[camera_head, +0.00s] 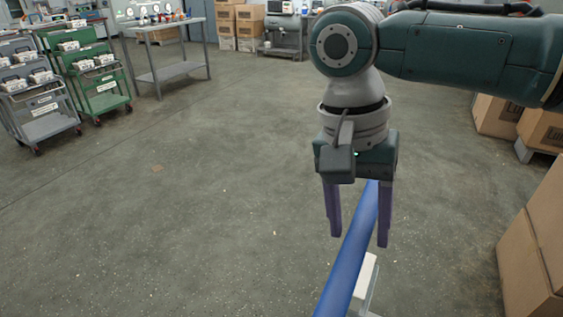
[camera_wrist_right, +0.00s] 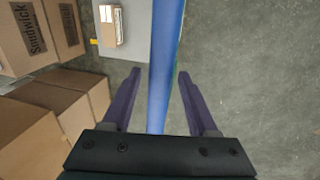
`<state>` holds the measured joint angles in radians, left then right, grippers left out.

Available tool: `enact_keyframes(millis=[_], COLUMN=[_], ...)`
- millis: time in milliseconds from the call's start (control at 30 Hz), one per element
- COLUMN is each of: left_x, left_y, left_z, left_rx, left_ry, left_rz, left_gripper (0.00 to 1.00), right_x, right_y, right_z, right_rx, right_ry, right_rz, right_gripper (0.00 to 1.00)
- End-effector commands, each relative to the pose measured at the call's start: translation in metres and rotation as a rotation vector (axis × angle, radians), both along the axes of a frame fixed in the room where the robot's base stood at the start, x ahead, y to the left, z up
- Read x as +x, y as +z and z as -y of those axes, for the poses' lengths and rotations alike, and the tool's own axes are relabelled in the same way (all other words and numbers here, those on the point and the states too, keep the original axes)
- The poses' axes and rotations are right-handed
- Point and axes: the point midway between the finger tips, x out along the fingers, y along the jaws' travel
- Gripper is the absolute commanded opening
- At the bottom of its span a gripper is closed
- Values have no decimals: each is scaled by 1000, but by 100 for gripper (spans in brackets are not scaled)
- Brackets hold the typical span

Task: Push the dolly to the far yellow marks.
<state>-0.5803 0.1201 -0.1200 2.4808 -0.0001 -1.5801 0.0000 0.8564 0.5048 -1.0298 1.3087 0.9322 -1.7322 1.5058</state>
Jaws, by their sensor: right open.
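A blue bar (camera_head: 345,272), apparently the dolly's handle, runs up from the bottom edge in the head view. It also shows in the right wrist view (camera_wrist_right: 165,50). My right gripper (camera_head: 358,235) is open, fingers pointing down, with the bar between the fingers in both views; I cannot tell whether they touch it. A grey platform (camera_wrist_right: 128,15), probably the dolly's deck, carries a small carton (camera_wrist_right: 109,26). A small yellow patch (camera_wrist_right: 94,42) shows beside it, possibly a floor mark. The far yellow marks cannot be made out. My left gripper is out of view.
Brown cartons stand close on the right (camera_head: 540,235) and farther back (camera_head: 500,115); cartons also line the left of the wrist view (camera_wrist_right: 35,120). A green cart (camera_head: 100,80) and a grey table (camera_head: 170,70) stand at the back left. The middle floor is clear.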

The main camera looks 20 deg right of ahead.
Motion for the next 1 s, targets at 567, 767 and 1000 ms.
enact_keyframes(millis=[567, 767, 1000], left_x=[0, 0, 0], left_y=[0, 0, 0], left_z=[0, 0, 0], left_rx=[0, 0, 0], left_ry=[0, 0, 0], left_rz=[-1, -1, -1], left_gripper=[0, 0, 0], right_x=[0, 0, 0], right_y=[0, 1, 1], right_z=[0, 0, 0], right_rx=[0, 1, 0], right_ry=[0, 0, 0], right_rz=[0, -1, -1], right_gripper=[1, 0, 0])
